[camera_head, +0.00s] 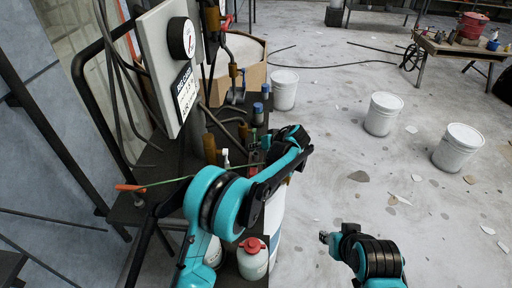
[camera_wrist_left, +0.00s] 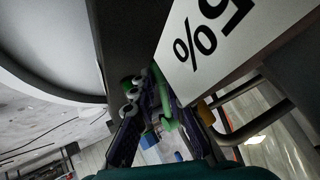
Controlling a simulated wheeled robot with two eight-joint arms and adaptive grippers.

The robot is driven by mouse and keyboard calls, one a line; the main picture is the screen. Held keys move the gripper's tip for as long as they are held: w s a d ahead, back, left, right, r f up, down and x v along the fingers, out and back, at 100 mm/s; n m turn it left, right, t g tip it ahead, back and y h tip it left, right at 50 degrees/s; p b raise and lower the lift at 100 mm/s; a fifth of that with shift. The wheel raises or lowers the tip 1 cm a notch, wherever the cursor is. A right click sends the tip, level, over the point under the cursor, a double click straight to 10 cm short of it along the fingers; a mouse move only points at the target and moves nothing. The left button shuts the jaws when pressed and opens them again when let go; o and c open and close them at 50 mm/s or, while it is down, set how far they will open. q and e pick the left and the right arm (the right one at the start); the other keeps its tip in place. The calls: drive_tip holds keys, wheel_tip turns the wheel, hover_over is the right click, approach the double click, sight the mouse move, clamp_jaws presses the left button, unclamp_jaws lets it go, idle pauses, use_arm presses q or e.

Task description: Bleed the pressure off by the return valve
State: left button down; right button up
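A grey panel carries a round pressure gauge (camera_head: 182,38) and a black-and-white sign (camera_head: 186,93), at the upper left in the head view. Pipes and valve fittings (camera_head: 210,145) stand below it; I cannot tell which one is the return valve. My left gripper (camera_head: 252,168) is low beside these fittings, partly hidden by its own arm. In the left wrist view a green part (camera_wrist_left: 165,112) lies between or just beyond the dark fingers (camera_wrist_left: 152,128); I cannot tell whether they touch it. My right gripper (camera_head: 326,238) is over the floor, away from the fittings.
A white bottle with a red cap (camera_head: 252,258) stands near my left arm. White buckets (camera_head: 382,113) stand on the floor to the right. A large white label (camera_wrist_left: 215,40) is close to the left gripper. The floor at the right is mostly open, with scattered debris.

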use_arm(q)
drive_tip(key=shift+w+f+t+b, duration=0.25)
drive_tip(key=shift+f+t+b, duration=0.15)
drive_tip(key=shift+t+b, duration=0.2)
drive_tip(key=shift+r, duration=0.1)
drive_tip(key=c, duration=1.8)
unclamp_jaws()
drive_tip(key=v, duration=1.2)
